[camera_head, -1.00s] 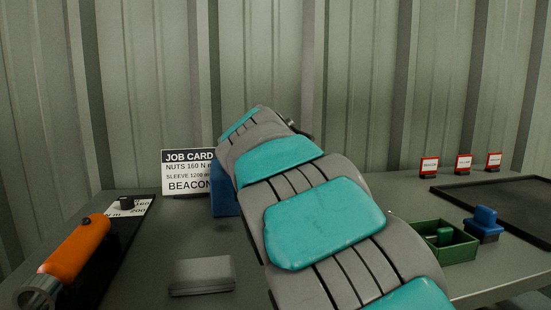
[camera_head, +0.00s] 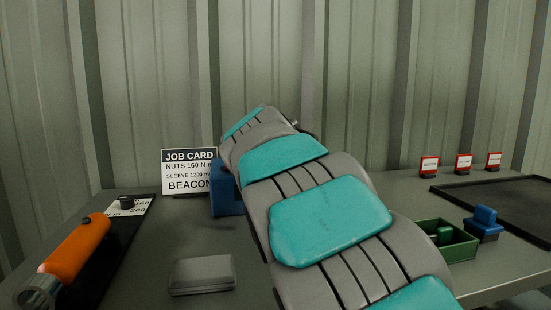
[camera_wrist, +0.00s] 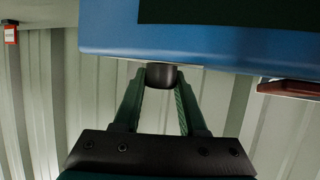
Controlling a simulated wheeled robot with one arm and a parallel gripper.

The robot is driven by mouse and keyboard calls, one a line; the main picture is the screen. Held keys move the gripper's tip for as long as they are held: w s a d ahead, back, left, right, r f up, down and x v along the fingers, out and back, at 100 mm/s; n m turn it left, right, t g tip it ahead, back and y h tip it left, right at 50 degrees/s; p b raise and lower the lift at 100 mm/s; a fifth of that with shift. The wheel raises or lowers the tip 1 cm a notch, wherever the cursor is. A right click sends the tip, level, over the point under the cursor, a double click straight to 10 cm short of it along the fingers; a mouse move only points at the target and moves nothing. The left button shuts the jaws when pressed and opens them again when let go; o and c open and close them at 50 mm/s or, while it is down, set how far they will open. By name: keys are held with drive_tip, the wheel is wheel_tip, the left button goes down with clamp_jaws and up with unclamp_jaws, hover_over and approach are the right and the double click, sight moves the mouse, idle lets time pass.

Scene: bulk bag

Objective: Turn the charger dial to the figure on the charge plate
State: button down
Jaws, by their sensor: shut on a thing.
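The blue charger box (camera_head: 226,201) stands behind my arm in the head view, mostly hidden. In the wrist view its blue face (camera_wrist: 200,45) spans the top, with a dark panel (camera_wrist: 230,10) on it. A dark round dial (camera_wrist: 161,76) sticks out from its edge. My gripper (camera_wrist: 161,82) has its two green fingers closed around the dial. The gripper is hidden behind my arm in the head view. The dial's marks and the figure on a charge plate cannot be read in either view.
A job card (camera_head: 188,172) stands at the back left. An orange tool (camera_head: 78,248) lies on a dark mat at left. A grey case (camera_head: 202,275) sits in front. At right are a green bin (camera_head: 450,248), a blue block (camera_head: 484,224) and a black tray (camera_head: 505,205).

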drive_tip(key=shift+n+y, duration=0.3)
drive_tip(key=shift+y, duration=0.2)
drive_tip(key=n+g+y, duration=0.1)
drive_tip(key=n+y, duration=0.4)
drive_tip(key=y, duration=0.1)
drive_tip(key=shift+a, duration=0.15)
drive_tip(key=n+g+y, duration=0.2)
drive_tip(key=n+y, duration=0.1)
drive_tip(key=shift+r+n, duration=0.1)
drive_tip(key=shift+n, duration=0.2)
drive_tip(key=shift+n+g+y, duration=1)
drive_tip(key=shift+g, duration=0.1)
drive_tip(key=shift+n+g+y, duration=0.5)
drive_tip(key=shift+n+g, duration=0.6)
drive_tip(key=shift+c, duration=2.3)
unclamp_jaws()
